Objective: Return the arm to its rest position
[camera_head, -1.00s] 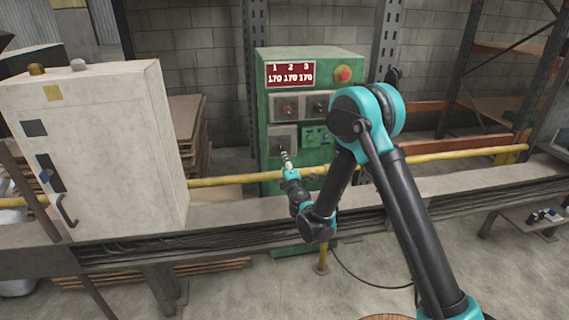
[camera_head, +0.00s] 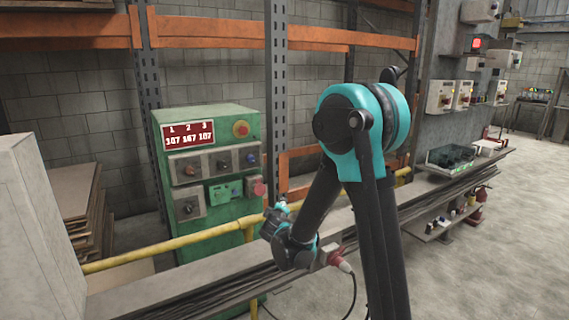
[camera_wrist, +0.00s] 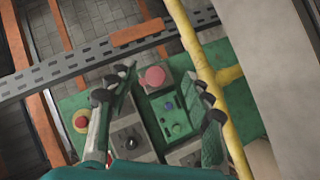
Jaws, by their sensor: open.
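My arm (camera_head: 372,220) is bent in front of the green control cabinet (camera_head: 250,218), at the right of the head view. My gripper (camera_head: 275,218) is small and partly hidden there, to the right of the cabinet's lower front. In the wrist view my gripper (camera_wrist: 160,80) has its two fingers spread apart, with nothing between them but the view of the cabinet face beyond. A reddish round button (camera_wrist: 155,76) on a grey box shows between the fingertips, apart from them as far as I can tell.
The cabinet has a red number display (camera_head: 188,134), several knobs and a red button (camera_head: 241,128). A yellow rail (camera_head: 185,241) and a long grey beam (camera_head: 150,292) run in front. A pale cabinet (camera_head: 30,230) stands left. Open floor (camera_head: 500,240) lies at right.

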